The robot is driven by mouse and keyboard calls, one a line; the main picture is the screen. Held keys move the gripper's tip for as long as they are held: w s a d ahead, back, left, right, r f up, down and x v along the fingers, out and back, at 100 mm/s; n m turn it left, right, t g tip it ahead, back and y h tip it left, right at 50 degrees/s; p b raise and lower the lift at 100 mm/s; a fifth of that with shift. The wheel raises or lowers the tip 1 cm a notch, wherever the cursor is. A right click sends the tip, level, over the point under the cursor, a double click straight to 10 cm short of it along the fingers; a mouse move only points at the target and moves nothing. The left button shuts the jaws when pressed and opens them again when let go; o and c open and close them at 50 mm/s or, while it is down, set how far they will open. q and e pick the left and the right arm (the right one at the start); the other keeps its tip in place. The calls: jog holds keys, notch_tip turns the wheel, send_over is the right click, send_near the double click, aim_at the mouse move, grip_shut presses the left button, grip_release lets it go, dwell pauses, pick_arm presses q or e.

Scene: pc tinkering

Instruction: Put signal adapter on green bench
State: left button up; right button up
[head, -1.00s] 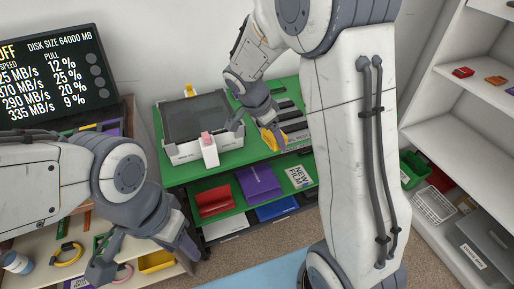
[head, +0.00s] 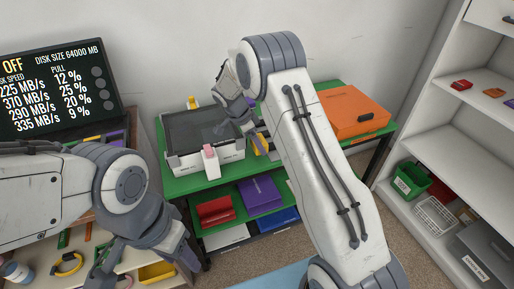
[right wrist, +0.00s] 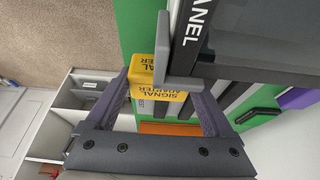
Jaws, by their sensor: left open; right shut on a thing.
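The yellow signal adapter (right wrist: 172,93) is between the fingers of my right gripper (right wrist: 168,98) in the right wrist view, its label showing. In the head view, a yellow part (head: 261,143) shows beside my right gripper (head: 256,132), partly hidden by my right arm. The gripper is over the green bench (head: 183,186), beside the white device with a dark screen (head: 200,130). I cannot tell whether the adapter touches the bench top. My left gripper (head: 142,262) is open and empty at the lower left, over the wooden shelf unit.
An orange case (head: 352,108) lies on the bench's right part. Red (head: 215,212), purple (head: 259,195) and blue (head: 279,219) items are on the lower shelf. A white shelf unit (head: 440,140) stands at the right. A monitor (head: 55,93) stands at the left.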

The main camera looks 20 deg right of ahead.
jog(key=shift+f, duration=1.55)
jog(key=shift+f, duration=0.1)
jog(key=shift+f, duration=0.15)
jog(key=o, duration=1.1)
jog(key=shift+o, duration=0.2)
jog(key=shift+r, duration=0.2)
